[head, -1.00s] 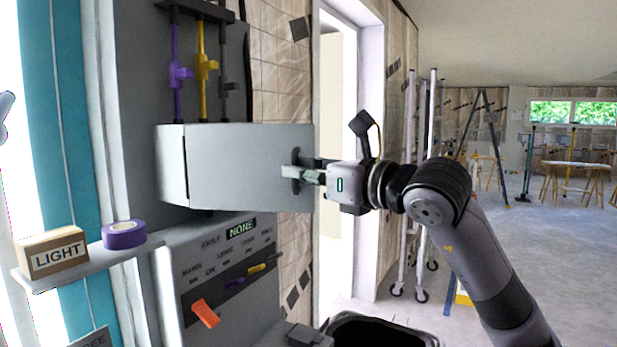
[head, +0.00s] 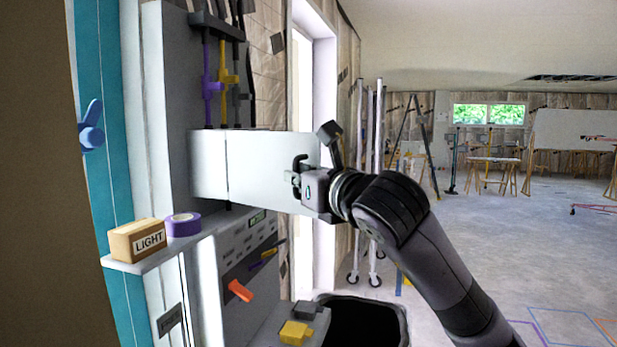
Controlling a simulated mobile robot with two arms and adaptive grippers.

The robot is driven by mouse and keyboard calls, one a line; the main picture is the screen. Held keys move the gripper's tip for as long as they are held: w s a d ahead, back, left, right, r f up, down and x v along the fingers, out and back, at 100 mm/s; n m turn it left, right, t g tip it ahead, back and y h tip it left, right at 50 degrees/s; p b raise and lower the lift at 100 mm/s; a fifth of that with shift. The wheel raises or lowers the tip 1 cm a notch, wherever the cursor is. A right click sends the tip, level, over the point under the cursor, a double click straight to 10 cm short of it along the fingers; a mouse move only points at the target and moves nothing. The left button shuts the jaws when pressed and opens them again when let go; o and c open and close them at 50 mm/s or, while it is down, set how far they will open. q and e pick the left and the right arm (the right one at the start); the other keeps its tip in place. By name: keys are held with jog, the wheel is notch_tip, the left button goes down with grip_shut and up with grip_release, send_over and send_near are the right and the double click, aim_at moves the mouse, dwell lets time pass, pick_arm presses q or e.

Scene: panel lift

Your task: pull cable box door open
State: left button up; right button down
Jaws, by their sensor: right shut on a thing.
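The cable box door (head: 258,168) is a pale grey panel facing me at the upper middle of the head view. The grey side of the box (head: 208,166) shows to its left. I cannot make out a gap at the door's edge. My right gripper (head: 296,178) is shut on the dark door handle (head: 301,162) at the door's right end. Its fingers partly hide the handle. Purple, yellow and dark cables (head: 223,78) run down behind the box's top edge. My left gripper is not in view.
A switch panel (head: 250,255) with an orange lever and a black bin (head: 362,322) stand lower.

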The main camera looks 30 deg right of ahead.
jog(key=shift+d+r, duration=0.1)
jog(key=shift+r, duration=0.25)
jog(key=c, duration=2.1)
grip_release()
jog(key=shift+c, duration=0.2)
jog(key=o, duration=0.5)
jog(key=shift+w+a+f, duration=0.15)
jog(key=shift+w+a, duration=0.2)
jog(key=shift+c, duration=0.2)
jog(key=s, duration=1.2)
jog(key=shift+a, duration=0.4)
jog(key=shift+f, duration=0.1)
